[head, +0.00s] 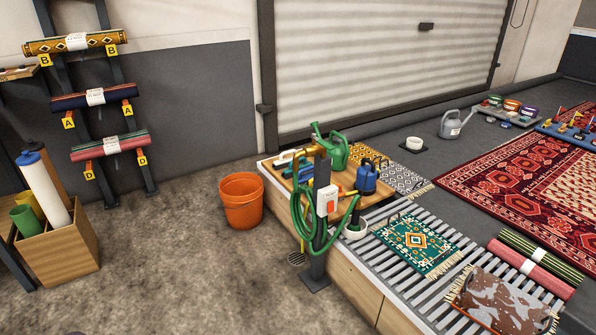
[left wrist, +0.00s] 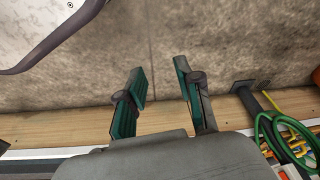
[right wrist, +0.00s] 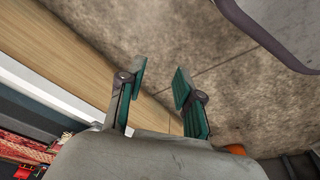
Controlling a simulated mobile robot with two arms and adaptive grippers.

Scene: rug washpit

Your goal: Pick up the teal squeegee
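I cannot make out a teal squeegee for certain in any view. Tools lie crowded on the wooden board (head: 377,200) at the end of the platform, partly hidden by the post and hose, and are too small to tell apart. My left gripper (left wrist: 158,82) is open and empty, with teal pads, above the floor by the platform's wooden edge. My right gripper (right wrist: 160,82) is also open and empty, above the floor and wooden edge. Neither gripper shows in the head view.
A green hose (head: 297,222) hangs on a dark post (head: 319,250) before the board. A green watering can (head: 336,152) and blue sprayer (head: 366,178) stand on it. An orange bucket (head: 241,202) stands left. Small rugs lie on the slatted grate (head: 400,270).

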